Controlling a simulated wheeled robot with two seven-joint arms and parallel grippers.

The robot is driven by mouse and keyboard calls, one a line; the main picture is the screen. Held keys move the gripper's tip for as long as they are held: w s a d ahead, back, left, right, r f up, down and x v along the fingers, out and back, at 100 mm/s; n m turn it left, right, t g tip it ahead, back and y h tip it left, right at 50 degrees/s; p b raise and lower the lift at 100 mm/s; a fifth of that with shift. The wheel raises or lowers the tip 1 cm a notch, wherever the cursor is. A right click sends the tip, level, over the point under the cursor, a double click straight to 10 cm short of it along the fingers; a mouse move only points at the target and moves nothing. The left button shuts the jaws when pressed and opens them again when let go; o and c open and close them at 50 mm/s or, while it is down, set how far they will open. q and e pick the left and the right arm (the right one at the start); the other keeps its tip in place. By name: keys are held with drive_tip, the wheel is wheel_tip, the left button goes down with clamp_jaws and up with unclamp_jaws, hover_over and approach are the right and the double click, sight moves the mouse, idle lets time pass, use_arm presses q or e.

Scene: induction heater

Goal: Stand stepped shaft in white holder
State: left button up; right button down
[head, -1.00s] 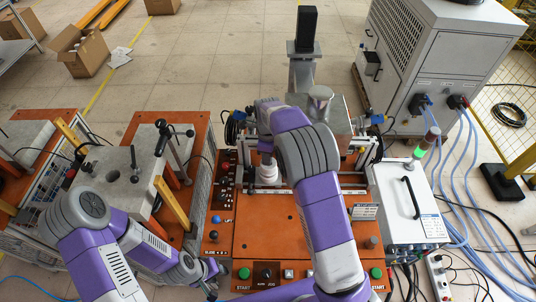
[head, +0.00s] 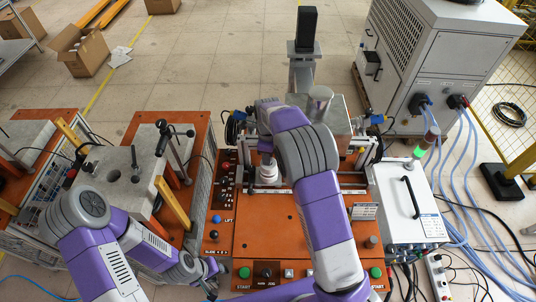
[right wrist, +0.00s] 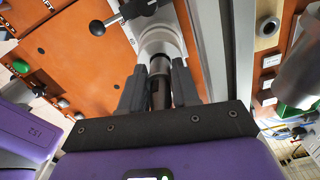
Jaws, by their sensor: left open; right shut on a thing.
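The stepped shaft (right wrist: 160,84) is a dark metal rod between the two fingers of my right gripper (right wrist: 158,88) in the right wrist view. The gripper is shut on it. The shaft's far end lines up with the mouth of the white holder (right wrist: 161,40); I cannot tell how deep it sits. In the head view the white holder (head: 267,174) stands upright on the orange machine top, under my right gripper (head: 266,152), which is partly hidden by my arm. My left gripper (head: 210,287) is low at the left front of the machine, small and apart from the shaft.
The orange panel (head: 275,225) in front of the holder is mostly clear. Buttons and knobs line its left and front edges. A black-handled lever (right wrist: 135,10) is close beside the holder. A grey fixture table (head: 115,172) stands to the left, and a white control box (head: 408,205) to the right.

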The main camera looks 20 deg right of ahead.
drive_tip(key=shift+f+b, duration=0.35)
drive_tip(key=shift+f, duration=0.55)
idle(0.4)
drive_tip(key=c, duration=0.8)
unclamp_jaws()
drive_tip(key=shift+o, duration=0.2)
drive_tip(key=shift+s+f, duration=0.1)
wheel_tip(320, 180, up, 8)
drive_tip(key=shift+w, duration=0.2)
